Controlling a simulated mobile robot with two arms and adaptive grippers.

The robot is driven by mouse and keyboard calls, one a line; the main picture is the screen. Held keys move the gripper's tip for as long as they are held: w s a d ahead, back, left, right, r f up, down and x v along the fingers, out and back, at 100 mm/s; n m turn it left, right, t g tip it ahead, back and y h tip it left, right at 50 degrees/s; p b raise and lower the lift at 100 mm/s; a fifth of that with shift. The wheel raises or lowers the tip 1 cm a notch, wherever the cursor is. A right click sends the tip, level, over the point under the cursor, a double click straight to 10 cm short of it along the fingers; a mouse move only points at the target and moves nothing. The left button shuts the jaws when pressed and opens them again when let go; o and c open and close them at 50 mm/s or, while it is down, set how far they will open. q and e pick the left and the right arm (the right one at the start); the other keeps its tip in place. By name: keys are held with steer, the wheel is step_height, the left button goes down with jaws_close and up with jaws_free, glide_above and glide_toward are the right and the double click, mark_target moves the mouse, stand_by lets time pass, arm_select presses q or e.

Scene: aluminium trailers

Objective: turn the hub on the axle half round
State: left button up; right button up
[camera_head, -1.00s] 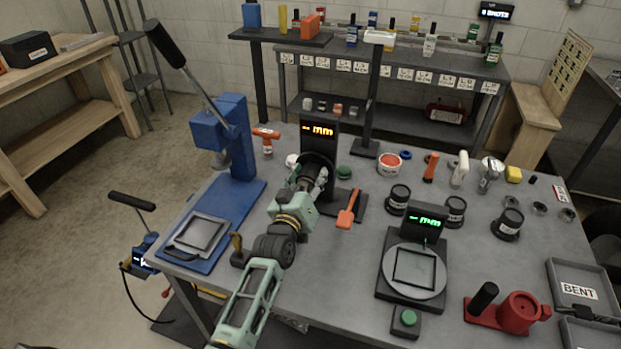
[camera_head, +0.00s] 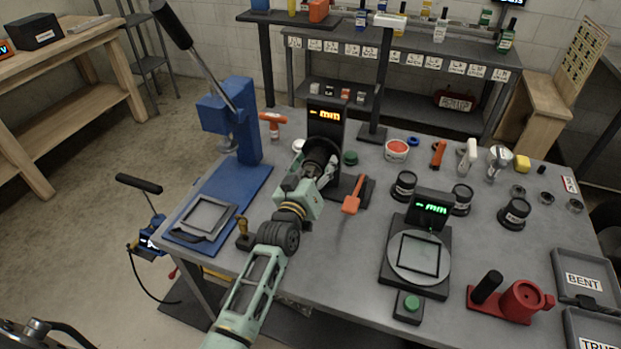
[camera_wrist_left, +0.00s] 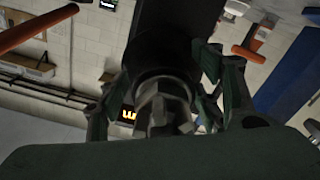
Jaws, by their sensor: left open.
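The black round hub (camera_head: 321,151) sits on the axle stand, in front of the dark post with the orange "-- mm" display (camera_head: 326,115). My left gripper (camera_head: 314,174) is at the near side of the hub, open, with its fingers pointing at it. In the left wrist view the dark hub (camera_wrist_left: 160,55) is straight ahead, with a grey faceted metal end (camera_wrist_left: 163,108) in front of it. The fingers of my left gripper (camera_wrist_left: 165,100) stand on either side of that end; whether they touch it I cannot tell. My right gripper is not in view.
A blue lever press (camera_head: 232,130) stands left of the stand. An orange paddle-like tool (camera_head: 352,200) lies just right of it. A round gauge plate (camera_head: 405,276) with a green display and a red fixture (camera_head: 522,302) are at the front right.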

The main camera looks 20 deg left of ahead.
arm_select(q)
steer(key=s, duration=1.1)
steer(key=shift+a, duration=0.15)
steer(key=shift+s, duration=0.1)
